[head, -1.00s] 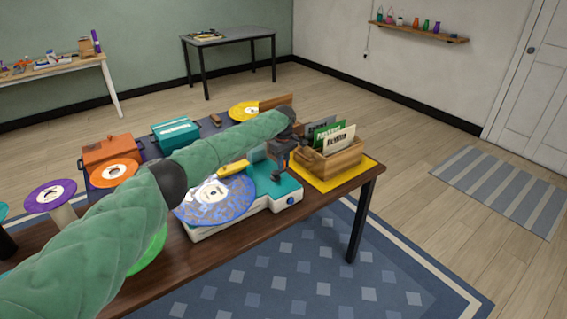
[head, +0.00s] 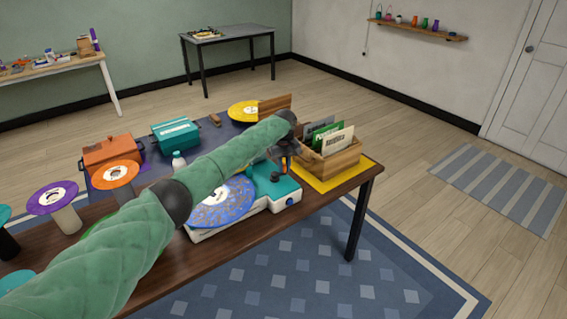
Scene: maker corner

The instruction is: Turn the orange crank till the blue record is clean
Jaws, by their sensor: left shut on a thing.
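The blue record (head: 226,204) lies flat on a white and teal machine (head: 277,189) at the table's front. Light specks and patches cover its visible part, and its label is mostly hidden by my left arm. My left gripper (head: 284,164) is above the machine's right end, shut on the orange crank, of which only a small bit shows between the dark fingers. My right gripper is not in view.
A wooden crate (head: 343,161) of record sleeves stands on a yellow mat (head: 365,170) close to the gripper's right. Orange (head: 112,153) and teal (head: 175,134) boxes stand behind my arm. Discs on stands, one purple (head: 52,197), are at left.

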